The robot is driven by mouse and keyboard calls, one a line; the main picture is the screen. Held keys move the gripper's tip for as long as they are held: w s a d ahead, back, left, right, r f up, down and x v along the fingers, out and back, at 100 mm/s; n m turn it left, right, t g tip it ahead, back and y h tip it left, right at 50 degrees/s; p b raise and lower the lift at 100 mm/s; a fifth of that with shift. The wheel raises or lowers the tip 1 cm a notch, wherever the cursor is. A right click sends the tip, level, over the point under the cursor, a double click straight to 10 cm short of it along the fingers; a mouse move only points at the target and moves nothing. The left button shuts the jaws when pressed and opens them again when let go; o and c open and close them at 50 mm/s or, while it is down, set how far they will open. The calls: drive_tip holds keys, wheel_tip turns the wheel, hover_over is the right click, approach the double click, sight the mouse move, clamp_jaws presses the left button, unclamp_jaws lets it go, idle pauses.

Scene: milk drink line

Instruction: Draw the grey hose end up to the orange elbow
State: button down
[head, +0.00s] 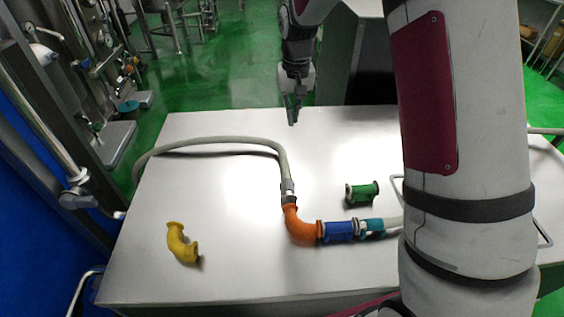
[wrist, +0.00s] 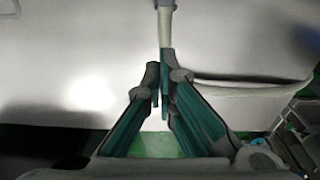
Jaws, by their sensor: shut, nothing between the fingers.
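The grey hose (head: 225,142) enters over the table's left edge, curves across, and comes down to its metal end fitting (head: 288,188). That end meets the upper opening of the orange elbow (head: 301,228), in line with it; I cannot tell whether a thin gap is left. My gripper (head: 292,119) is shut and empty, above the far part of the table and behind the hose's bend. In the wrist view my gripper's fingertips (wrist: 159,92) are together, and the hose (wrist: 165,28) runs beyond them, its end fitting at the top edge.
A blue piece (head: 338,232) and a teal piece (head: 372,227) run right from the elbow. A green piece (head: 361,193) and a yellow elbow (head: 181,243) lie loose on the white table (head: 235,270).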

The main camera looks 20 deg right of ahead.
drive_tip(key=g, duration=0.1)
hover_over(288, 175)
drive_tip(key=w+d, duration=0.2)
drive_tip(key=w, duration=0.5)
wheel_tip(288, 175, down, 15)
drive_tip(key=f, duration=1)
drive_tip(key=shift+w+a, duration=0.1)
drive_tip(key=shift+a, duration=0.1)
drive_tip(key=s, duration=0.1)
drive_tip(key=p, duration=0.1)
drive_tip(key=s, duration=0.1)
drive_tip(key=shift+s+a+r, duration=0.25)
drive_tip(key=shift+s+r, duration=0.05)
drive_tip(key=shift+s, duration=0.05)
drive_tip(key=shift+s+a+f+p, duration=0.15)
drive_tip(key=shift+s+p, duration=0.2)
drive_tip(key=shift+s, duration=0.25)
drive_tip(key=s, duration=0.1)
drive_tip(key=s+p, duration=0.1)
drive_tip(key=s, duration=0.1)
drive_tip(key=shift+s+a+p, duration=0.15)
drive_tip(key=shift+a+p, duration=0.15)
drive_tip(key=shift+a, duration=0.05)
